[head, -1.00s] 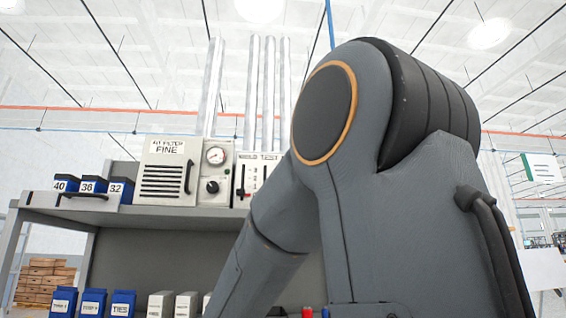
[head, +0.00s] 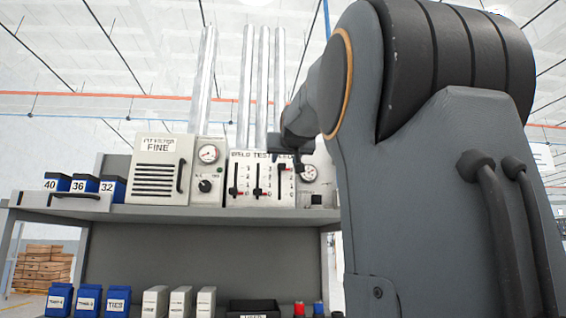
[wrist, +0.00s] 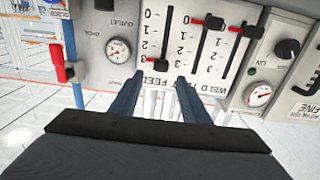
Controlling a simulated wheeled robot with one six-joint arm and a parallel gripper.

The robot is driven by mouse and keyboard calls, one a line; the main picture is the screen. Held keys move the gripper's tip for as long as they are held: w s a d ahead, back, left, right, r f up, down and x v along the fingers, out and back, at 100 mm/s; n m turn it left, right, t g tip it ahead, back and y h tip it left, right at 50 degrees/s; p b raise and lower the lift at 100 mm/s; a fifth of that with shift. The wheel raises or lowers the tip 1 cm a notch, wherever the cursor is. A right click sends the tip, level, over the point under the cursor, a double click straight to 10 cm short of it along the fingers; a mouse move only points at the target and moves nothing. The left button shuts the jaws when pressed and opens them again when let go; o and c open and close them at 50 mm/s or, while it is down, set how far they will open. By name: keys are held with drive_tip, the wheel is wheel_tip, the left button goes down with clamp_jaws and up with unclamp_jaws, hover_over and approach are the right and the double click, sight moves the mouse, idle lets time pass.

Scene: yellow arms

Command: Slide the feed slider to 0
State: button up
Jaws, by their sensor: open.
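The panel (head: 246,188) with three vertical sliders stands on the shelf; it shows upside down in the wrist view (wrist: 230,65). The feed slider's red-tipped knob (wrist: 157,62) is near the 3 end of its slot, by the FEED label; in the head view the knob (head: 284,168) is high. The other two knobs (wrist: 212,22) and (wrist: 248,31) are near 0. My gripper (wrist: 159,78) is open, its fingertips on either side of the feed slot's 3 end, with the knob just beyond them. Contact cannot be told. In the head view my gripper (head: 296,160) is at the panel's upper right.
A filter unit (head: 158,170) and a gauge panel (head: 208,170) stand left of the sliders. A gauge (wrist: 118,49) and a red-handled lever (wrist: 66,70) are at the left in the wrist view. Blue bins (head: 85,183) sit at the shelf's left. Bins and boxes stand below.

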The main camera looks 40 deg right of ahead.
sight(282, 165)
drive_tip(key=p+x, duration=0.3)
drive_tip(key=x, duration=0.3)
drive_tip(key=shift+w, duration=0.2)
drive_tip(key=shift+f, duration=0.15)
clamp_jaws()
